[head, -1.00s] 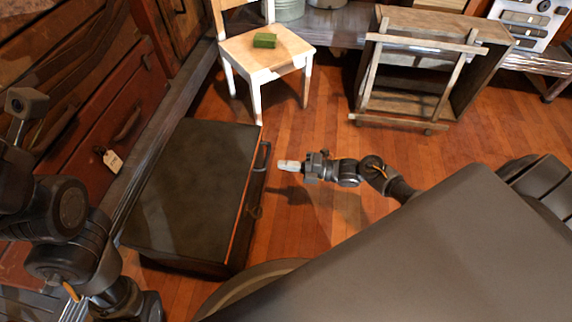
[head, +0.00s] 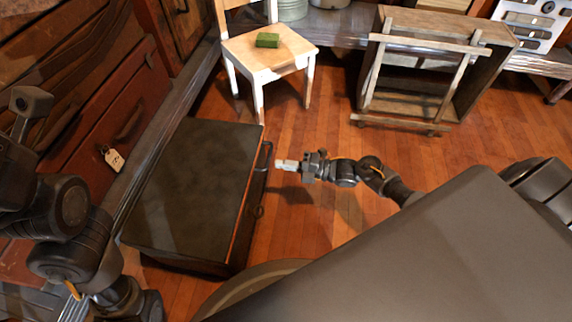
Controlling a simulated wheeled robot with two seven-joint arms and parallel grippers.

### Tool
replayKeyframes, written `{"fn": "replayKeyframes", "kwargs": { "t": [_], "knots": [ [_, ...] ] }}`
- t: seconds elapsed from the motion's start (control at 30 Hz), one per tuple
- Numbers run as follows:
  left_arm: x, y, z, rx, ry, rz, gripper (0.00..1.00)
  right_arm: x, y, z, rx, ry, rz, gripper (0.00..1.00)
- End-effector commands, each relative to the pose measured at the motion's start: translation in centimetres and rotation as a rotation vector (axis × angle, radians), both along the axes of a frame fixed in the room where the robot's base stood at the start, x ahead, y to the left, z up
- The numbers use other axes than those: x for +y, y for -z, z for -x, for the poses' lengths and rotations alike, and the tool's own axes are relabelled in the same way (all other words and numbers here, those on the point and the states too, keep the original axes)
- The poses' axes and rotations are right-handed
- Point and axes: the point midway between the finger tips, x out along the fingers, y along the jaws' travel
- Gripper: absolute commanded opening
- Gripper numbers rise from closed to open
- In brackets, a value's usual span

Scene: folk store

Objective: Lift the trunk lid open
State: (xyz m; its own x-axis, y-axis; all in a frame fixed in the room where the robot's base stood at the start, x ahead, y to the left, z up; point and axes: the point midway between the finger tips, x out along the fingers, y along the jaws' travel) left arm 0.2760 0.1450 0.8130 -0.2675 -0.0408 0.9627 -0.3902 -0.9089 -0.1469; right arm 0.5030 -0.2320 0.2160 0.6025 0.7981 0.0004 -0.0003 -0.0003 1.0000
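The dark trunk (head: 190,185) stands on the wooden floor left of the middle in the head view. Its flat lid looks closed, with a reddish-brown edge on the right. A ring-like metal fitting (head: 259,211) shows on its right side. My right gripper (head: 279,164) is just right of the trunk's right edge, its light fingers pointing at the trunk close to a handle-like fitting. I cannot tell whether it touches or how far apart its fingers are. My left arm comes in at the left edge, and its gripper is not clearly visible.
A white and wood chair (head: 268,55) with a green block (head: 267,40) on it stands behind the trunk. A wooden frame crate (head: 480,85) is at the back right. A reddish chest (head: 110,115) with a tag borders the trunk on the left.

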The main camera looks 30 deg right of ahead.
Motion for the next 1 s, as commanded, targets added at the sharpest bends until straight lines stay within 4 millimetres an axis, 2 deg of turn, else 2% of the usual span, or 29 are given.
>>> {"fn": "replayKeyframes", "kwargs": {
  "t": [1.0],
  "knots": [
    [0.0, 0.7, 0.0, 0.0, 0.0, 0.001, 1.0, 2.5, 0.0, -1.9, 0.0, -0.001, 0.0, 0.0]
  ]
}}
